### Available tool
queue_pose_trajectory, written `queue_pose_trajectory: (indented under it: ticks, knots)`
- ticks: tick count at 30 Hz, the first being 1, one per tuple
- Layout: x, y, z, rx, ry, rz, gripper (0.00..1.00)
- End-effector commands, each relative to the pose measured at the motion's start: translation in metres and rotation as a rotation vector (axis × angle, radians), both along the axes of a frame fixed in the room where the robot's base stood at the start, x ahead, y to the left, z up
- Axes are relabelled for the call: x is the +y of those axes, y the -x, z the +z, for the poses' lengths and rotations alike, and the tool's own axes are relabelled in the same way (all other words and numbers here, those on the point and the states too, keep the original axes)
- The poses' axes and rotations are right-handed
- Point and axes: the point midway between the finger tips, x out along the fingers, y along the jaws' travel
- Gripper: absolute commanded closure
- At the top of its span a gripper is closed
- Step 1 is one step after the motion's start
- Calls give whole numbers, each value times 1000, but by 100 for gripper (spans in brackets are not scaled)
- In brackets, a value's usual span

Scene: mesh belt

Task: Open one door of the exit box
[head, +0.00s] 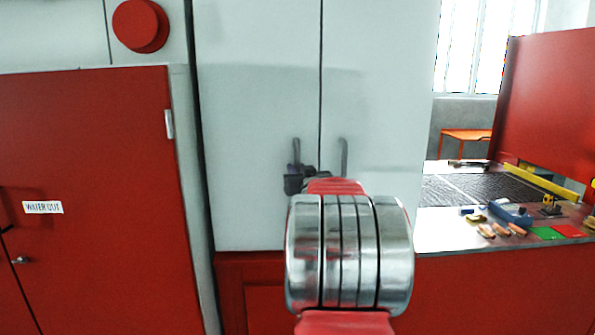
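The exit box (258,90) is a tall pale grey cabinet with two doors, split by a dark vertical seam. Both doors look closed. The left door has a grey bar handle (296,150) and the right door has a similar handle (344,155), one on each side of the seam. My gripper (294,181) is at the lower part of the left door's handle and overlaps it in the picture. My red and silver arm hides the area below. The fingers are small and dark, so I cannot tell whether they grip the handle.
A red cabinet (95,150) labelled "WATER OUT" stands at the left. At the right, a metal worktop (440,224) holds small tools, bread-like pieces and green and red squares beside a dark mesh belt (480,187). A red panel (555,110) rises behind it.

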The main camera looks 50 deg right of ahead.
Motion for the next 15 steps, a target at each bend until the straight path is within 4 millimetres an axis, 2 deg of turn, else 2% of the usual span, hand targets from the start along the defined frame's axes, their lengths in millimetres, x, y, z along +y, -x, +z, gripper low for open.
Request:
queue_pose_trajectory:
  ticks: [1,8,15]
  knots:
    - [0,0,0,0,0,0,83]
    - [0,0,0,0,0,1,99]
    - [1,0,0,0,0,1,100]
